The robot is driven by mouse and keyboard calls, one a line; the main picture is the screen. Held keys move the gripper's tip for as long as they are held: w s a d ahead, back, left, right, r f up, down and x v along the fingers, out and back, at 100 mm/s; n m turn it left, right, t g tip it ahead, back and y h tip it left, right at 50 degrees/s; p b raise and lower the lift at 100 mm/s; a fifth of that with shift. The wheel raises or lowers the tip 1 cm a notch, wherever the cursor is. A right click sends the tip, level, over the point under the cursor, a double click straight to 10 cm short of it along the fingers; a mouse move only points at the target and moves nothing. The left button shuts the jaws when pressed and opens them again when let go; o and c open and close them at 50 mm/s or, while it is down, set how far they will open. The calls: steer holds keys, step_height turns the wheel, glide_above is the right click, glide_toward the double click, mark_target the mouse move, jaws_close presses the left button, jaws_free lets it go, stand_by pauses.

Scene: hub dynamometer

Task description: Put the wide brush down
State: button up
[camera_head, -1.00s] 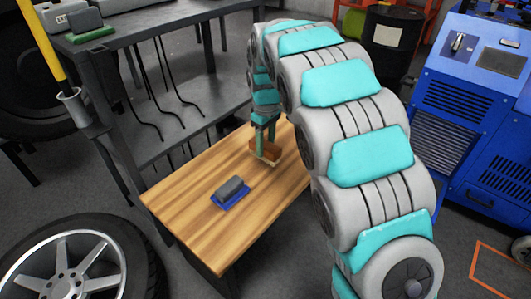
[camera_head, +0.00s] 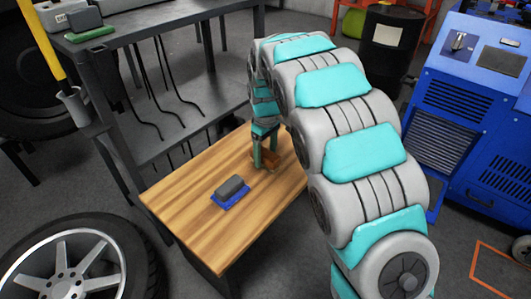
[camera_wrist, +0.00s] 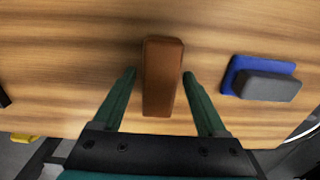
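The wide brush is a brown block (camera_wrist: 162,78) in the wrist view, between the two green fingers of my gripper (camera_wrist: 159,74). A gap of bare wood shows on each side of it, so the fingers are apart and not touching it. In the head view, the brush (camera_head: 264,166) is small and partly hidden by my gripper (camera_head: 266,160). It appears to rest on the wooden table top (camera_head: 190,203). Its bristles cannot be made out now.
A grey block on a blue pad (camera_head: 230,202) lies on the table, left of the brush; the pad also shows in the wrist view (camera_wrist: 233,72). A dark metal bench (camera_head: 150,38) stands behind, with a grey block on a green pad (camera_head: 88,32). A wheel (camera_head: 75,262) is at front left.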

mark_target(266, 153)
step_height(266, 153, up, 12)
steer(key=s+d+r+m, duration=0.2)
steer(key=s+d+m, duration=0.1)
steer(key=s+d, duration=0.6)
steer(key=s+d+f+m, duration=0.2)
steer(key=s, duration=0.8)
steer(key=s+d+f+m+g, duration=0.1)
steer(key=s+d+f+m, duration=0.1)
steer(key=s, duration=0.9)
steer(key=s+d+f+m+g, duration=0.1)
steer(key=s+d+f+m, duration=0.1)
steer(key=s, duration=0.9)
steer(key=shift+d+f+m, duration=0.25)
steer(key=shift+d+m, duration=0.45)
steer(key=shift+d, duration=0.45)
step_height(266, 153, up, 4)
steer(key=p, duration=0.4)
